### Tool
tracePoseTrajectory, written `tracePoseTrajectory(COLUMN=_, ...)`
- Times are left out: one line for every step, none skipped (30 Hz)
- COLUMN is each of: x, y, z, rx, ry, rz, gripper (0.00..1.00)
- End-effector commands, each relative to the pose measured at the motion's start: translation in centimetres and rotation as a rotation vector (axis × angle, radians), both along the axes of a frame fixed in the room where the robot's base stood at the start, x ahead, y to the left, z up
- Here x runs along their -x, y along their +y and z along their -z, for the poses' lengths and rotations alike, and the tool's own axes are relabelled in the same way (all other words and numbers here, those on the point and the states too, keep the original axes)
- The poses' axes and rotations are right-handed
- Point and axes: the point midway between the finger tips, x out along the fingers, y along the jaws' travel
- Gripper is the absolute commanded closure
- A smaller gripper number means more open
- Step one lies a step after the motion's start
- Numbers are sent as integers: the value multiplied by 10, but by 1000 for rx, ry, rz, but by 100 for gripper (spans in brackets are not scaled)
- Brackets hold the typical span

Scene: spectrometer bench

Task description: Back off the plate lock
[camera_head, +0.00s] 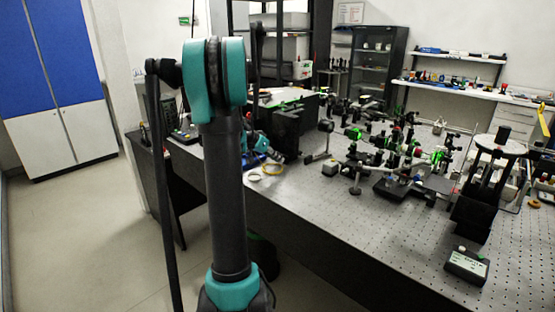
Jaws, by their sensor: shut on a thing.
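My arm stands large in the foreground of the head view and bends over towards the bench. My gripper (277,156) shows small and dark beyond the upright arm link, low beside a black box-shaped instrument (291,128) near the bench's front edge. It is shut on a small part there, seemingly the plate lock. The lock itself is too small and too hidden to make out. The jaw tips and their exact contact are not clear.
Optical mounts (385,150) crowd the bench to the right. A black stand (483,190) and a small control box (467,265) are at the right. The bench's front middle is clear.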

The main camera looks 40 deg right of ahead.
Motion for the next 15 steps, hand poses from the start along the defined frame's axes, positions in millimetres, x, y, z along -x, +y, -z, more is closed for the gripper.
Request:
tracePoseTrajectory(x=-3, y=0, z=1, rx=3, ry=36, rz=-1, gripper=100)
tracePoseTrajectory(x=-3, y=0, z=1, rx=4, ry=59, rz=-1, gripper=100)
tracePoseTrajectory(x=-4, y=1, z=1, rx=8, ry=89, rz=-2, gripper=100)
tracePoseTrajectory(x=-4, y=1, z=1, rx=9, ry=109, rz=-1, gripper=100)
tracePoseTrajectory(x=-5, y=1, z=1, rx=11, ry=130, rz=-1, gripper=100)
tracePoseTrajectory(x=-5, y=1, z=2, rx=13, ry=156, rz=-1, gripper=100)
tracePoseTrajectory(x=-5, y=1, z=2, rx=15, ry=173, rz=-1, gripper=100)
tracePoseTrajectory(x=-5, y=0, z=2, rx=16, ry=191, rz=-1, gripper=100)
tracePoseTrajectory(x=-6, y=0, z=2, rx=18, ry=212, rz=-1, gripper=100)
tracePoseTrajectory(x=-6, y=1, z=2, rx=19, ry=225, rz=-1, gripper=100)
tracePoseTrajectory(x=-6, y=1, z=2, rx=20, ry=239, rz=-1, gripper=100)
tracePoseTrajectory(x=-6, y=1, z=2, rx=22, ry=256, rz=-1, gripper=100)
tracePoseTrajectory(x=-7, y=1, z=3, rx=23, ry=266, rz=-2, gripper=100)
tracePoseTrajectory(x=-7, y=1, z=3, rx=23, ry=275, rz=-1, gripper=100)
tracePoseTrajectory(x=-7, y=1, z=3, rx=23, ry=287, rz=-1, gripper=100)
